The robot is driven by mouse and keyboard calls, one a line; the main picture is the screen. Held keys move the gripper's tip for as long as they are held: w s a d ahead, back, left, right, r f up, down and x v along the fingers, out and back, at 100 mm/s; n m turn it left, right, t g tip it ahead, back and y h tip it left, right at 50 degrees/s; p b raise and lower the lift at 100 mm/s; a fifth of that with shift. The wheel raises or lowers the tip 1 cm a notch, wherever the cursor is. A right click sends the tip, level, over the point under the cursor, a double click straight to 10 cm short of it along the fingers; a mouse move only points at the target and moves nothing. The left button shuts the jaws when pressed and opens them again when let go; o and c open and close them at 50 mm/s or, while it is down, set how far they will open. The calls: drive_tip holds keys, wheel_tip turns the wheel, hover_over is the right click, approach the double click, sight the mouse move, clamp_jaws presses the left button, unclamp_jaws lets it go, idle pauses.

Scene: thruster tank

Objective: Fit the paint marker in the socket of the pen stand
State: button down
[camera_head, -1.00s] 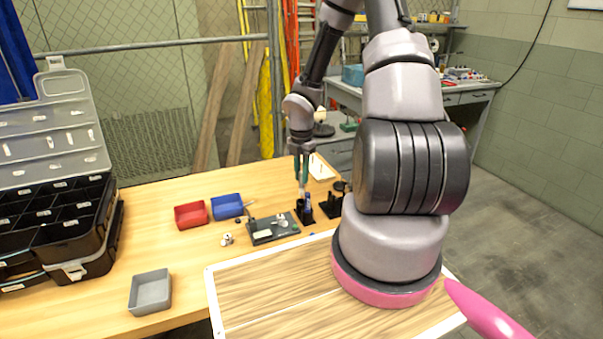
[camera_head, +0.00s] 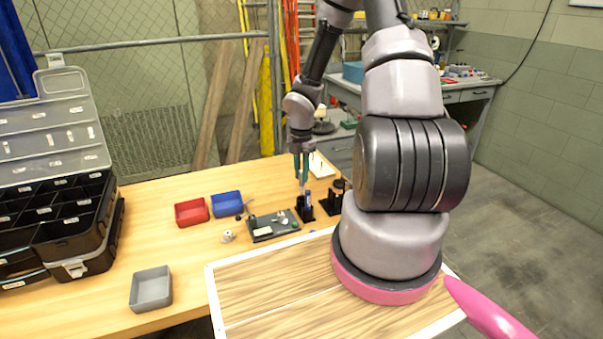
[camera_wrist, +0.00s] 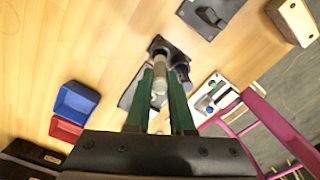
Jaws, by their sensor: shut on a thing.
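My gripper (camera_head: 302,168), with green fingers, points down over the table. It is shut on the paint marker (camera_wrist: 160,76), a pale, whitish cylinder that also shows under the fingertips in the head view (camera_head: 302,188). The black pen stand (camera_wrist: 157,43) lies just beyond the marker's lower end; it is the small black block in the head view (camera_head: 304,214). A blue-and-dark pen (camera_wrist: 182,72) stands at it, right beside the held marker. The marker looks near upright. I cannot tell whether its tip is inside the socket.
A second black holder (camera_head: 331,205) stands just right. A dark tray with small parts (camera_head: 272,227) lies to the left, with blue (camera_head: 226,205) and red (camera_head: 190,212) bins beyond. A grey bin (camera_head: 151,289) and a black organizer (camera_head: 75,225) stand farther left.

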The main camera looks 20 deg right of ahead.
sight(301, 193)
drive_tip(key=shift+f, duration=0.2)
drive_tip(key=shift+f, duration=0.4)
drive_tip(key=shift+f, duration=0.35)
idle(0.4)
drive_tip(key=shift+f, duration=0.45)
drive_tip(key=shift+f, duration=0.25)
drive_tip(key=shift+f, duration=0.5)
drive_tip(key=shift+f, duration=0.2)
idle(0.5)
drive_tip(key=c, duration=0.7)
unclamp_jaws()
